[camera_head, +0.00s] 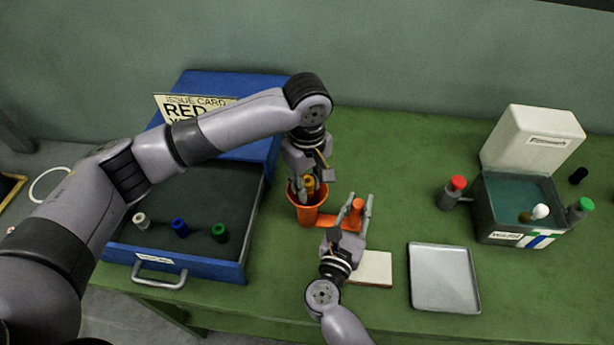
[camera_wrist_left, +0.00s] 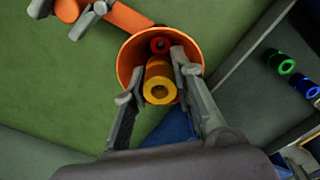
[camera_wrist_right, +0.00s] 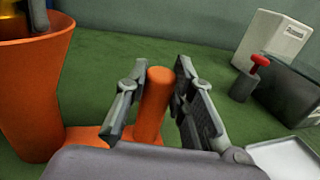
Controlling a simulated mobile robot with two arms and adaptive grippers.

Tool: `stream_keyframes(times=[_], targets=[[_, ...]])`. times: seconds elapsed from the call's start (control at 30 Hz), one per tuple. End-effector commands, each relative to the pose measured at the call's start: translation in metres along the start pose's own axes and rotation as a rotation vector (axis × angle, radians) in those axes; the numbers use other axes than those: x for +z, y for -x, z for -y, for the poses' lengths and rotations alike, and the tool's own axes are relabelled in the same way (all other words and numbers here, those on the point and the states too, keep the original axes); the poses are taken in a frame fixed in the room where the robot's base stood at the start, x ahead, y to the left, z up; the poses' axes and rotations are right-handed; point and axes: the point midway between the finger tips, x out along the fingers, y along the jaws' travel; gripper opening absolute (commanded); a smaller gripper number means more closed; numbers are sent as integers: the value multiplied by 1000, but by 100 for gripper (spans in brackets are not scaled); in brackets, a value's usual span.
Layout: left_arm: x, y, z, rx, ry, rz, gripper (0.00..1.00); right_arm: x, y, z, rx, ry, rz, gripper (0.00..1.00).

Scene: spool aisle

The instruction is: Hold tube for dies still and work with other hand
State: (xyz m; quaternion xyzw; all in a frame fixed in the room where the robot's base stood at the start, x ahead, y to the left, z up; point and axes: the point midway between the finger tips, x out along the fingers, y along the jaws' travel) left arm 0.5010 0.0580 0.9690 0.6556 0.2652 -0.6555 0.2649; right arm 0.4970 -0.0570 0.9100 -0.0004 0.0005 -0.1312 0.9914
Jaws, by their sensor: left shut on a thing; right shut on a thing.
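The orange tube (camera_head: 305,214) stands upright on the green bench; an orange base with an upright handle (camera_wrist_right: 155,105) extends from its side. My right gripper (camera_head: 357,207) is shut on this handle, fingers on both sides of it. My left gripper (camera_head: 308,180) points down into the tube's mouth (camera_wrist_left: 129,62), shut on a yellow spool (camera_wrist_left: 160,82). The yellow spool is at or inside the rim; its exact depth is unclear. A red spool (camera_wrist_left: 160,45) sits inside the tube beside the yellow one.
A blue case (camera_head: 210,262) at left holds white (camera_head: 140,221), blue (camera_head: 180,228) and green (camera_head: 219,232) spools, with a card (camera_head: 183,106) reading RED behind. A grey tray (camera_head: 444,278), an open box (camera_head: 490,208) and a red-topped container (camera_head: 455,190) stand at right.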

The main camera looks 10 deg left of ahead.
Motion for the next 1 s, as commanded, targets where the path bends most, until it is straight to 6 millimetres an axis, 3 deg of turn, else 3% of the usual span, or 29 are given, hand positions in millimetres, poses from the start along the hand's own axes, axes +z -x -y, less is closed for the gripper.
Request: stream_keyframes(times=[0.33, 0.37, 0.4, 0.7, 1.0], targets=[[0, -5, 0, 0, 0, 0, 0, 0, 0, 0, 0, 0, 0, 0], [0, -5, 0, 0, 0, 0, 25, 0, 0, 0, 0, 0, 0, 0], [0, -5, 0, 0, 0, 0, 28, 0, 0, 0, 0, 0, 0, 0], [0, -5, 0, -1, 0, 0, 47, 0, 0, 0, -1, -1, 0, 0], [0, -5, 1, -2, 0, -1, 47, 0, 0, 1, -3, 0, 0, 0]])
